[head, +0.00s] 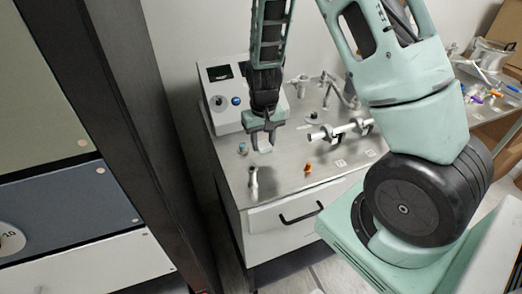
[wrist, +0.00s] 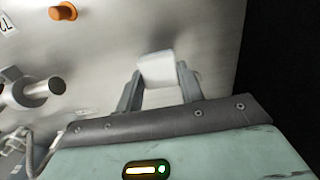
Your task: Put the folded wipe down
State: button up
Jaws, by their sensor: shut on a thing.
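The folded wipe (wrist: 158,70) is a small white block, held between the two fingers of my gripper (wrist: 160,88) in the wrist view. In the head view the wipe (head: 265,146) shows as a pale patch at the fingertips of my gripper (head: 262,142). My gripper points down over the left part of the steel bench top (head: 290,179). The wipe is low over the bench; I cannot tell whether it touches the surface.
A white control box (head: 226,97) with a display stands behind my gripper. A small metal post (head: 253,183), an orange knob (head: 307,168) and a horizontal metal pipe fitting (head: 335,132) stand nearby. A drawer with a black handle (head: 300,213) is below. Bare steel lies around the gripper.

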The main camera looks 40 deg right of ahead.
aim_at(263, 159)
jog(key=shift+f+p, duration=0.3)
jog(key=shift+f, duration=1.9)
jog(key=shift+f, duration=0.2)
jog(key=o, duration=0.9)
jog(key=shift+r, duration=0.1)
